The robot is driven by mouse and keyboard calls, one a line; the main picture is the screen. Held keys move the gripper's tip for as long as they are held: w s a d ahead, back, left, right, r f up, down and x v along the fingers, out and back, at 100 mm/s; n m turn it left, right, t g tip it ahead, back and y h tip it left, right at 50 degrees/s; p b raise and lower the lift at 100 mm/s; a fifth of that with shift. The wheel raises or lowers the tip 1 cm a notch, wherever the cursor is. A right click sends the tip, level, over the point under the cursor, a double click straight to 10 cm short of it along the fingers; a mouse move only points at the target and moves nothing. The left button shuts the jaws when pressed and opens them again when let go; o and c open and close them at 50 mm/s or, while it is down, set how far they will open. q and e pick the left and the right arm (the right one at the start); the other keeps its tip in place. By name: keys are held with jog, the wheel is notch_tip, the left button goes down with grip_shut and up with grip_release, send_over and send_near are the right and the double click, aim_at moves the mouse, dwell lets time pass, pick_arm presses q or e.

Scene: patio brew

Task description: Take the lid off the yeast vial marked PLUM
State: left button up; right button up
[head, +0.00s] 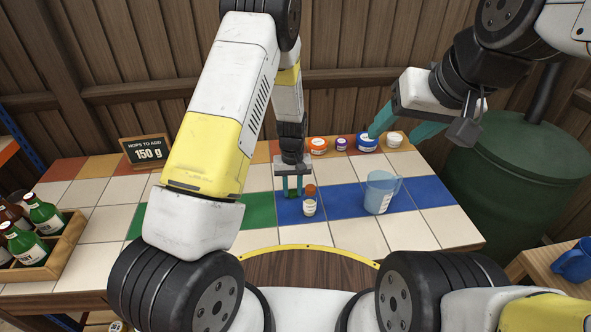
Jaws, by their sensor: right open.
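A small white vial with an orange lid (309,205) stands upright on the blue tiles near the table's middle. Its label is too small to read, so I cannot tell whether it is marked PLUM. My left gripper (292,190) points down just left of this vial, close to its lid. Its teal fingers show a narrow gap with something dark green low between them; I cannot tell whether it grips this. My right gripper (402,127) is open above the back right of the table, near a blue-lidded jar (367,143).
An orange-lidded jar (318,146), a small purple-lidded jar (341,144) and a white-lidded jar (394,139) stand along the back. A clear blue jug (381,192) stands right of the vial. A bottle crate (66,245) is at left. The front right tiles are clear.

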pick_arm(q)
jog(key=o, duration=0.4)
jog(key=shift+c, duration=0.2)
jog(key=shift+r, duration=0.1)
notch_tip(320, 180, up, 12)
notch_tip(320, 180, up, 18)
jog(key=t+h, duration=0.2)
jog(key=t, duration=0.1)
send_over(293, 192)
jog(key=s+a, duration=0.5)
jog(key=s, duration=0.3)
jog(key=s+a+r+m+t, duration=0.1)
jog(key=s+r, duration=0.3)
jog(key=s, duration=0.4)
jog(key=s+a+r+m+t, duration=0.1)
jog(key=s+a+r+t, duration=0.1)
jog(key=s+r, duration=0.2)
jog(key=s, duration=0.3)
jog(key=shift+s+a, duration=0.35)
jog(key=shift+a, duration=0.05)
